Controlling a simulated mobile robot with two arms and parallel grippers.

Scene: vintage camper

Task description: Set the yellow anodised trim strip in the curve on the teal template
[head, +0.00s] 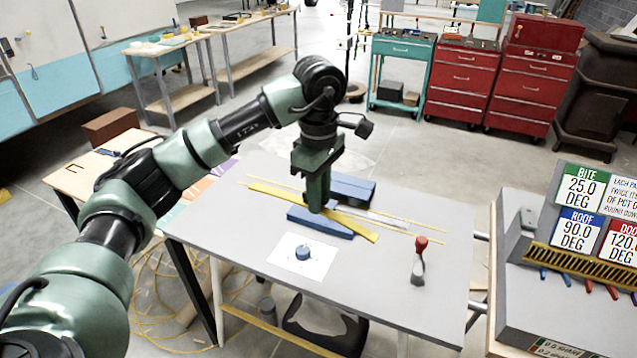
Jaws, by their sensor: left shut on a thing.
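A wide yellow strip (358,231) runs diagonally across the grey worktable, at a blue block; I take it to be the trim strip. My left gripper (317,208) points down at its middle and is shut on it; the fingertips partly hide the grip. I cannot tell whether the strip is lifted or touching the block. Coloured sheets, one of them teal-looking, lie at the table's left edge, partly behind my left arm; I cannot pick out the teal template for sure. My right gripper is not in view.
One blue block (325,224) lies in front of the strip and another (352,188) behind it. Thin yellow rods (398,231) lie nearby. A white sheet with a blue knob (303,252) and a red-handled tool (419,262) stand nearer. The table's front right (375,290) is bare.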

